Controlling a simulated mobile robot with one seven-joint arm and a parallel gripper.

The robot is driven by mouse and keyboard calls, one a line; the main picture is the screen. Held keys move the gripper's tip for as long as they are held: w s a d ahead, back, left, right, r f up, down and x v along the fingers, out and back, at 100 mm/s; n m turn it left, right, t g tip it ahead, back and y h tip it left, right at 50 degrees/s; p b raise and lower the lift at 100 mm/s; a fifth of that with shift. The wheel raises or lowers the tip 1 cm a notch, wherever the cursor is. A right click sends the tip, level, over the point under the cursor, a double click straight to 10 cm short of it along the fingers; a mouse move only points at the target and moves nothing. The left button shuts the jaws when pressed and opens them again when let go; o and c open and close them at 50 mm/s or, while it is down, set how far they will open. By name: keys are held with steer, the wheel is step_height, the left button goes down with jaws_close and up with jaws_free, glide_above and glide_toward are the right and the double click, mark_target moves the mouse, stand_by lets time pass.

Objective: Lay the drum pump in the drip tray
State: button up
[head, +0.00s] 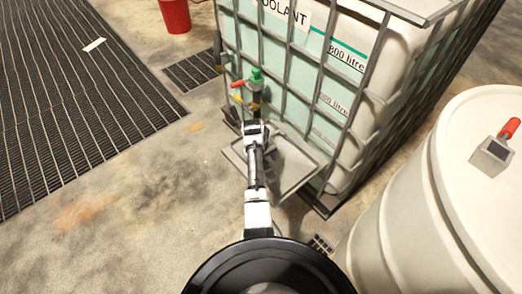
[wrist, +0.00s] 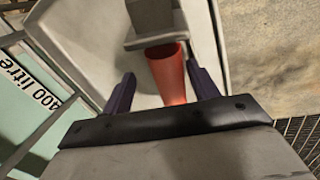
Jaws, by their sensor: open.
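The drip tray (head: 292,172) is a shallow grey tray on the floor at the foot of the coolant tank. Its pale inside fills much of the wrist view (wrist: 85,45). A grey block with a red-orange handle (wrist: 167,78), which I take for the drum pump, shows over the tray's inside in the wrist view. My gripper (wrist: 160,75) is open, with one dark purple finger on each side of the handle. I cannot tell whether a finger touches it. In the head view my arm reaches over the tray and hides the jaws and this pump.
The caged coolant tank (head: 340,90) stands right behind the tray, with a green and red valve (head: 256,77) sticking out. A white drum (head: 440,220) at right carries a similar red-handled grey thing (head: 495,150). A red bucket (head: 174,14) is far back. Floor at left is open.

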step_height(320, 180, up, 12)
steer(key=s+a+b, duration=0.1)
steer(key=shift+a+f, duration=0.25)
steer(key=shift+a, duration=0.15)
stand_by(0.4)
